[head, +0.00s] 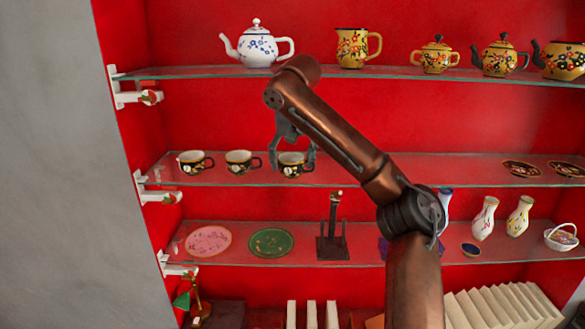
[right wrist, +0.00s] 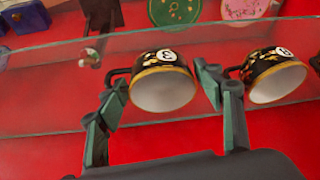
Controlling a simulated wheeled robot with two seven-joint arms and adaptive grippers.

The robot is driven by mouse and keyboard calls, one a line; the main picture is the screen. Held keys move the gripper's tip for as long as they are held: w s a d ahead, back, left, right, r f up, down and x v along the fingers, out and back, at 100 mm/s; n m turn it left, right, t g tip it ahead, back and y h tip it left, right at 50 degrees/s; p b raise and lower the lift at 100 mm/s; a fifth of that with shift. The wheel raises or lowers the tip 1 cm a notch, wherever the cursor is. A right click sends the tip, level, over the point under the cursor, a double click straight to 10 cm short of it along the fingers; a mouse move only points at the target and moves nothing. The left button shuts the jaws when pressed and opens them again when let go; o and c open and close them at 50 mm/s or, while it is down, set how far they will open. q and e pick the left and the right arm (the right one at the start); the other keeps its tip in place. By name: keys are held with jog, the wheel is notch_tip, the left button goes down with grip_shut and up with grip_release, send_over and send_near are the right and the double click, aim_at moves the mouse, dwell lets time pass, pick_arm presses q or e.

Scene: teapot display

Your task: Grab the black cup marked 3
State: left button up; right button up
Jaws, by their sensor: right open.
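A black cup with a pale inside, gold rim and floral pattern (head: 290,169) stands at the right end of a row of three on the middle glass shelf. In the right wrist view, which looks upside down, this cup (right wrist: 163,88) shows a white round mark that seems to read 3. My right gripper (head: 293,153) is open, with its fingers on either side of this cup. The right wrist view shows a gap between fingers (right wrist: 166,82) and cup is hard to judge. My left gripper is not in view.
Two similar black cups, the middle one (head: 238,162) and the left one (head: 194,162), stand close by on the glass shelf (head: 400,167). The upper shelf (head: 330,72) holds a white teapot (head: 257,48) and yellow pots. Plates and vases stand below.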

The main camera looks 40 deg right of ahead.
jog(key=shift+x, duration=0.85)
jog(key=shift+s+r, duration=0.1)
jog(key=shift+c, duration=0.4)
jog(key=c, duration=0.9)
jog(key=shift+o, duration=0.2)
jog(key=shift+r, duration=0.1)
